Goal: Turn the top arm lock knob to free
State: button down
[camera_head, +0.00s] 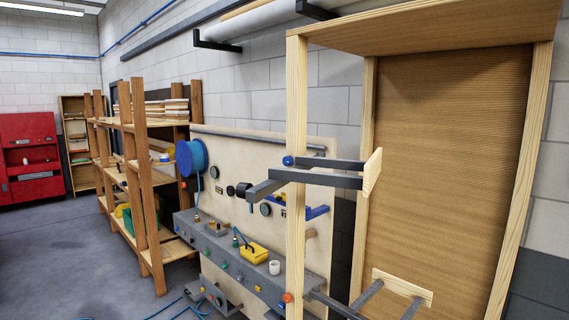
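A tall pale wooden frame with a brown ribbed back panel (445,150) fills the right side. A grey upper arm (320,179) crosses its left post (297,110) and has a wooden pad (372,173) at its right end. A small round blue knob (288,160) sits on the post just above this arm and looks like the top arm lock knob. An orange knob (287,297) sits lower on the same post, near the lower grey arm (335,304). No gripper fingers show, and nothing touches the blue knob.
A grey bench (225,252) with a yellow tool (253,252) and a white cup (274,267) stands left of the post. Wooden shelving (145,180) and a red cabinet (30,155) are farther left. Floor (60,260) is open at lower left, with blue hose (185,312) near the bench.

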aim_at(287, 161)
jog(key=i+j, duration=0.35)
jog(key=i+j+z, duration=0.15)
jog(key=i+j, duration=0.6)
jog(key=i+j+z, duration=0.1)
jog(key=i+j, duration=0.25)
jog(key=j, duration=0.15)
jog(key=i+j, duration=0.3)
jog(key=j, duration=0.15)
jog(key=i+j+z, duration=0.15)
jog(key=i+j, duration=0.5)
jog(key=j, duration=0.3)
